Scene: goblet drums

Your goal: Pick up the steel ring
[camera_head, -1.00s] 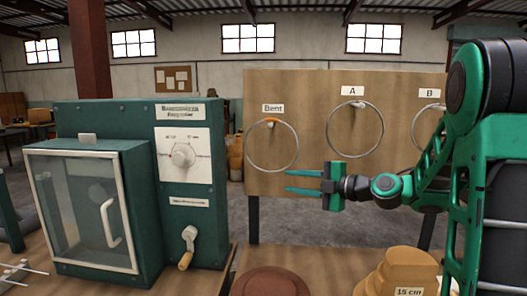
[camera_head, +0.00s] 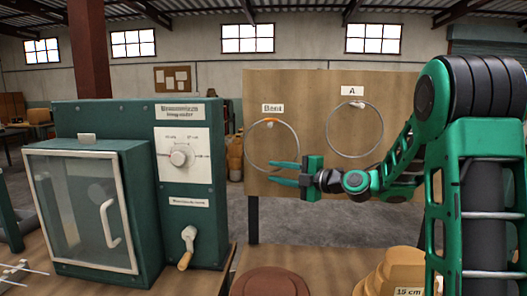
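Two thin steel rings hang on the brown board (camera_head: 300,95). One ring (camera_head: 246,146) hangs on a peg under the "Bent" label, the other ring (camera_head: 354,157) under label "A". My gripper (camera_head: 272,171) points left, with its two green fingers apart, one above the other. In the picture the fingers overlap the lower part of the ring under "Bent", its lower rim lying between them. I cannot tell from this view whether they touch it or are in front of it. Nothing is seen gripped. My arm covers the board's right part.
A green machine (camera_head: 190,112) with a dial, a crank (camera_head: 187,245) and a glass-doored box (camera_head: 85,210) stands at left. A brown round disc (camera_head: 270,281) and stacked tan discs (camera_head: 395,272) marked "15 cm" sit on the bench in front.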

